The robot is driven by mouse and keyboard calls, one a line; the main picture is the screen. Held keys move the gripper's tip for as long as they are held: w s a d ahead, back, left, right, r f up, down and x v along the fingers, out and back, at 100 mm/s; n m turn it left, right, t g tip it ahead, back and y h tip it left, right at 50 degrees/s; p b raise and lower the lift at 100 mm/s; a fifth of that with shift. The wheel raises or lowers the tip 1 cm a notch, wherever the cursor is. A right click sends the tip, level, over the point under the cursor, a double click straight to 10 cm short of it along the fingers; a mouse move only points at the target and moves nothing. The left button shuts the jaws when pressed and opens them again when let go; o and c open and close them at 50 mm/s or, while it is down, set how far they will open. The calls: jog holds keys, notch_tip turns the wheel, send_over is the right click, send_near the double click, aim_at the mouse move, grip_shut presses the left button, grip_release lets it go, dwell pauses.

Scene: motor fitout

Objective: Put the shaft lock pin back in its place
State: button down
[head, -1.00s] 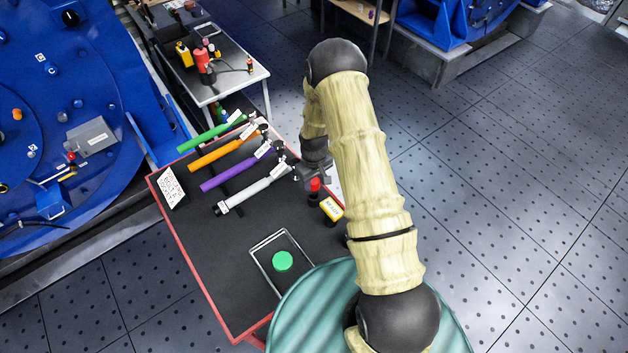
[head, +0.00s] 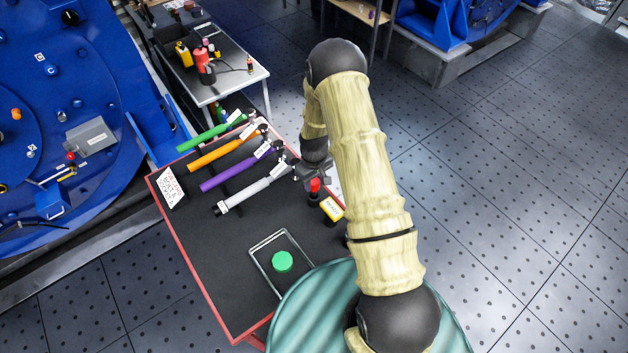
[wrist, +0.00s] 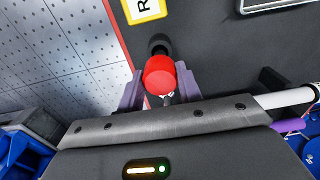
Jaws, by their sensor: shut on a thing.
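A pin with a red knob (head: 315,186), which looks like the shaft lock pin, is at the right edge of the black-topped cart (head: 235,290). The red knob (wrist: 160,76) fills the space between the fingers in the wrist view, with a black part beyond it. My gripper (wrist: 158,88) is shut on the knob. In the head view my gripper (head: 314,176) is low over the cart's edge, partly hidden by my arm. The pin's lower end is hidden, and I cannot tell whether it is clear of the cart top.
A yellow-edged label block (head: 332,208) stands close beside the pin. A wire-framed tray (head: 257,262) holds a green disc (head: 282,261). A large blue machine (head: 60,110) stands at left. Open floor lies right.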

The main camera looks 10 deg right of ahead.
aim_at(314, 190)
jog(key=shift+f+b, duration=2)
jog(key=shift+f, duration=0.65)
jog(key=c, duration=0.9)
grip_release()
jog(key=shift+r, duration=0.1)
notch_tip(314, 190, up, 17)
jog(key=b, duration=0.4)
jog(key=shift+r, duration=0.15)
